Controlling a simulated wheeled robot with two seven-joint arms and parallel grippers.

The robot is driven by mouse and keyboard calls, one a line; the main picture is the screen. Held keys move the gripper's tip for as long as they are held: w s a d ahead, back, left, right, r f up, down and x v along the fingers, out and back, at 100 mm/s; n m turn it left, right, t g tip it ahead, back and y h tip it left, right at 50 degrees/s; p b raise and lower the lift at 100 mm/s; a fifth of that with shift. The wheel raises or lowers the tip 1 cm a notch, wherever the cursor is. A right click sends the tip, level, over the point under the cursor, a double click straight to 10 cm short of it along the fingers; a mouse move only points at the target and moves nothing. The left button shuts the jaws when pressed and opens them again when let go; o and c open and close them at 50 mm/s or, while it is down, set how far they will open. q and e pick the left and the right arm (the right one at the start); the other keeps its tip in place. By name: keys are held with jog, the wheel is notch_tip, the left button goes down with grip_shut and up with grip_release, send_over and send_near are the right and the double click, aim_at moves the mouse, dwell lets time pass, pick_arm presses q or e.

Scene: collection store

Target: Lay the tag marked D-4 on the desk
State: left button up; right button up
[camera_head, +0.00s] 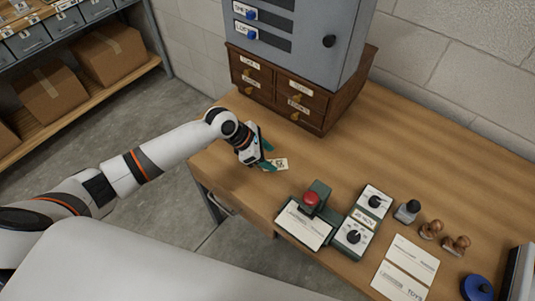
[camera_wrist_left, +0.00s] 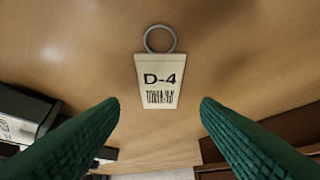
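The cream tag marked D-4 (camera_wrist_left: 157,88) lies flat on the desk's bare wood in the left wrist view, with a grey ring at its top and a barcode under the text. It also shows in the head view (camera_head: 281,164) near the desk's left end. My left gripper (camera_head: 268,157) is over the desk right beside the tag, fingers pointing down toward it. In the left wrist view its two green fingers (camera_wrist_left: 160,104) are spread wide and empty, one on each side of the tag and not touching it. The desk (camera_head: 370,140) is light wood. My right gripper does not show.
A small wooden drawer cabinet (camera_head: 277,100) with a grey metal box (camera_head: 310,45) on it stands behind the tag. A device with a red button (camera_head: 311,199), dial boxes (camera_head: 354,237), stamps (camera_head: 430,229) and cards (camera_head: 411,258) sit to the right. Shelving with cartons (camera_head: 110,52) stands left.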

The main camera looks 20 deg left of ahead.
pick_arm(q)
jog(key=v, duration=1.2)
dwell(0.6)
